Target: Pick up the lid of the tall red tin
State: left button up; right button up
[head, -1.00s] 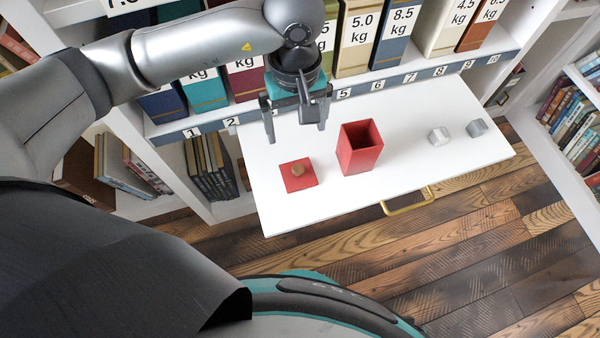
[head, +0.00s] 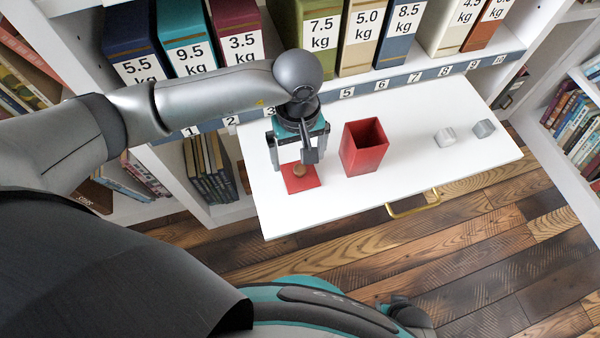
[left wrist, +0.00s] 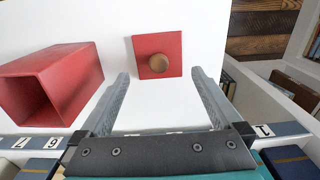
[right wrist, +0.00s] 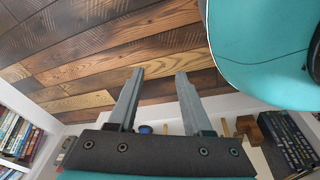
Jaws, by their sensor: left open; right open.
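The red square lid (head: 301,182) with a round wooden knob lies flat on the white pull-out shelf (head: 400,165). The tall red tin (head: 363,148) stands open-topped just right of it. My left gripper (head: 296,163) is open and empty, close above the lid in the head view. In the left wrist view the lid (left wrist: 172,44) lies beyond the spread fingertips (left wrist: 160,72), its knob roughly between them, with the tin (left wrist: 50,85) to the left. My right gripper (right wrist: 160,72) is open and empty, seen over the plank floor in the right wrist view.
Binders with weight labels (head: 235,40) stand behind, above a numbered strip (head: 395,82). A brass handle (head: 413,204) is on the shelf's front edge.

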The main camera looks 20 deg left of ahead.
aim_at(300, 168)
pick_arm(q)
jog(key=f, duration=0.2)
jog(key=f+b, duration=0.1)
jog(key=shift+s+d+f, duration=0.1)
jog(key=shift+s+d, duration=0.15)
jog(key=shift+d, duration=0.05)
jog(key=shift+f, duration=0.75)
pick_arm(e)
jog(key=shift+w+a+r, duration=0.95)
jog(key=shift+w+r, duration=0.1)
jog(key=shift+w, duration=0.15)
pick_arm(q)
jog(key=c, duration=1.2)
